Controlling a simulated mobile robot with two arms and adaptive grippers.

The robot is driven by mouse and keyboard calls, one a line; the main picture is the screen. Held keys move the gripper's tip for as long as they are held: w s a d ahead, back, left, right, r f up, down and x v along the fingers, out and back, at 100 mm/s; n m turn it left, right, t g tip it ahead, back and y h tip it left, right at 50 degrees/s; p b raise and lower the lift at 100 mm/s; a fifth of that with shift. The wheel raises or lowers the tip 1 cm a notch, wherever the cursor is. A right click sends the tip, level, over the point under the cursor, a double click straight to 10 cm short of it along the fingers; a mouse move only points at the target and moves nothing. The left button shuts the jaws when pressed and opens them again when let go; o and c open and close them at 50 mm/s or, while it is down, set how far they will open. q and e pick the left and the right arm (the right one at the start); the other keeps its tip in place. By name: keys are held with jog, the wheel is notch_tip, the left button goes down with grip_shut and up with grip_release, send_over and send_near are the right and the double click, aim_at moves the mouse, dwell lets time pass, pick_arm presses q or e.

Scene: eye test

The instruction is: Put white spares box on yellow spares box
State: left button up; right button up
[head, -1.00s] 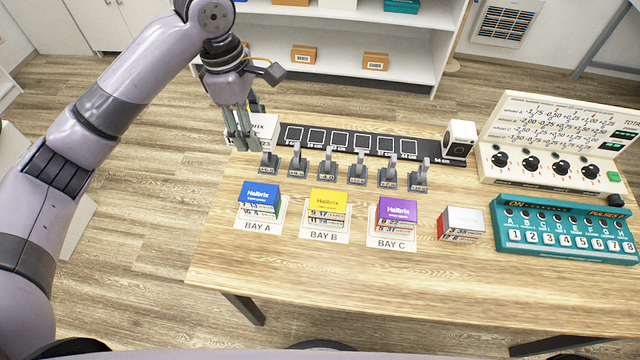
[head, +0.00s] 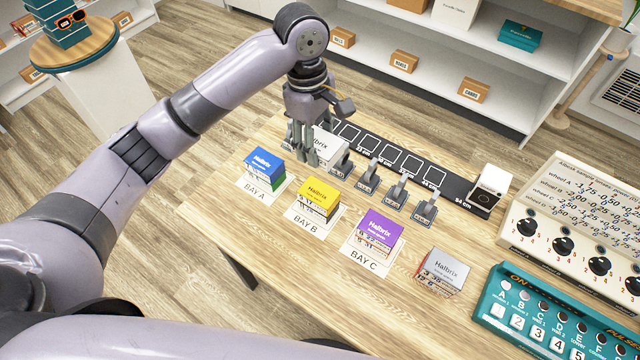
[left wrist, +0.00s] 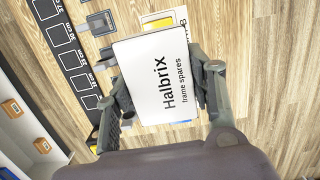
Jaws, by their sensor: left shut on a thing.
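The white spares box (head: 326,143) is in my left gripper (head: 304,158), behind and between the blue and yellow boxes in the head view. In the left wrist view the white box (left wrist: 158,75) sits between the two fingers (left wrist: 165,95), its label up. The yellow spares box (head: 318,194) stands on the BAY B card (head: 308,222), in front and apart from the gripper in the head view. In the left wrist view a yellow strip (left wrist: 155,22) shows past the white box's edge; most of what lies below is hidden. My right gripper is not in view.
The blue box (head: 264,158) stands on BAY A, the purple box (head: 382,228) on BAY C, and a grey box (head: 446,266) farther right. Several grey levers (head: 396,190) line the black strip (head: 445,190) behind. A teal panel (head: 530,312) stands at right.

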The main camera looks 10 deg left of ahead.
pick_arm(q)
send_over(320, 192)
notch_tip(320, 192, down, 10)
jog(key=shift+a+r+p, duration=0.15)
jog(key=shift+r+p, duration=0.1)
jog(key=shift+p, duration=0.1)
jog(key=shift+f, duration=0.75)
notch_tip(320, 192, down, 4)
jog(key=shift+r, duration=0.25)
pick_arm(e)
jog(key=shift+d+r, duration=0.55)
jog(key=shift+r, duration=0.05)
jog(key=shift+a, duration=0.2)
pick_arm(q)
jog(key=o, duration=1.2)
jog(key=shift+f, duration=0.1)
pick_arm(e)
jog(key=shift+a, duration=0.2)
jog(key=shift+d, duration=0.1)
